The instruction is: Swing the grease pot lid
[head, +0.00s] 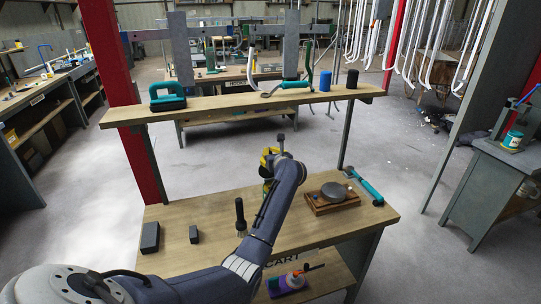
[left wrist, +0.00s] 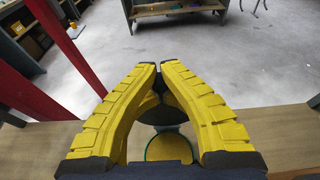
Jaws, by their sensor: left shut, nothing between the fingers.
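In the left wrist view, a round pot (left wrist: 168,146) with a teal rim and a yellow inside shows between my left gripper's fingers, low in the picture. A dark rounded piece (left wrist: 155,116), apparently its raised lid, stands just beyond the yellow surface, partly hidden by the fingers. My left gripper (left wrist: 159,68) is shut and empty, its yellow fingers meeting at the tips above and beyond the pot. In the head view my left gripper (head: 268,158) is over the back of the bench. There my arm hides most of the pot. My right gripper is not in view.
The wooden bench (head: 190,215) carries two dark blocks (head: 150,237), a brush (head: 240,217), a grey disc (head: 334,191) on a wooden block and a teal-handled hammer (head: 365,188). A shelf (head: 220,107) with tools runs above the bench's back, beside a red post (head: 125,90).

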